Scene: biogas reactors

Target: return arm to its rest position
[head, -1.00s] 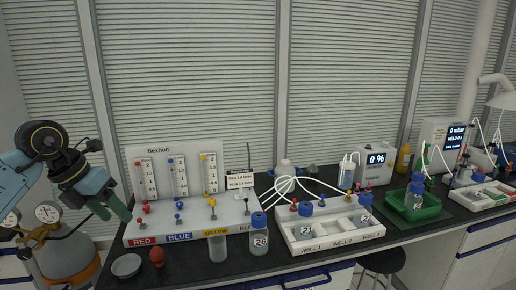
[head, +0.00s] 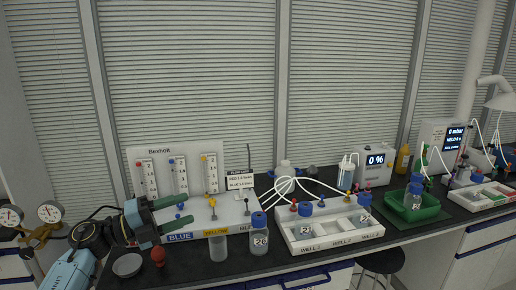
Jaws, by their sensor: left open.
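My left gripper (head: 172,214) reaches in from the lower left of the head view. Its two green fingers are spread apart and hold nothing that I can see. They are in front of the left part of the white flowmeter panel (head: 225,150), over its red and blue valve area. The gripper and wrist hide the panel's red label and some of its knobs. My right gripper is not in the view.
A metal bowl (head: 127,265) and a red bulb (head: 158,256) stand close below the gripper. Bottle 26 (head: 259,240) and a clear cylinder (head: 218,246) stand at the panel's front. A well tray (head: 335,234) and green tray (head: 412,209) are further right.

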